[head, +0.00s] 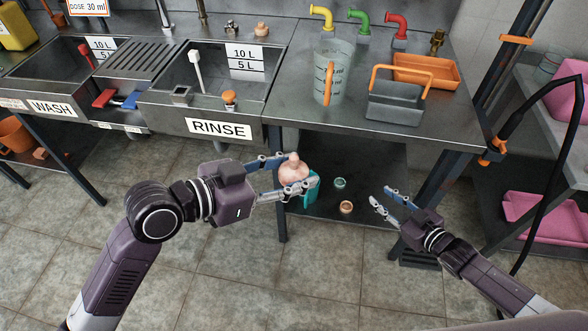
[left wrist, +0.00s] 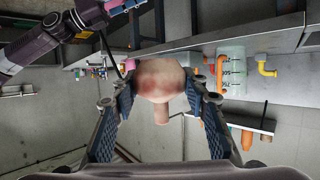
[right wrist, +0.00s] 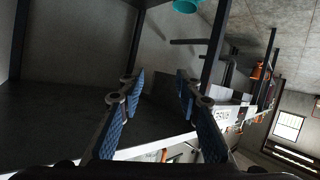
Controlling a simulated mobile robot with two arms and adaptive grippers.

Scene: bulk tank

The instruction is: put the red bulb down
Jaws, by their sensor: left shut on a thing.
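A pale pink bulb with a reddish patch (left wrist: 160,80) is between the fingers of my left gripper (head: 300,169). In the head view the bulb (head: 292,172) has its narrow neck pointing up. It is held in the air in front of the right-hand counter's front edge, below the counter top's level in the picture. My left gripper is shut on it. My right gripper (head: 381,196) is open and empty, to the right of the bulb; its spread fingers also show in the right wrist view (right wrist: 160,85).
A teal container (head: 312,189) shows partly behind the bulb. Small teal (head: 340,183) and orange (head: 346,207) rings are on the lower shelf. The counter (head: 300,98) holds a measuring jug (head: 338,70), a grey bin (head: 394,106) and an orange tray (head: 440,75); its front left is clear.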

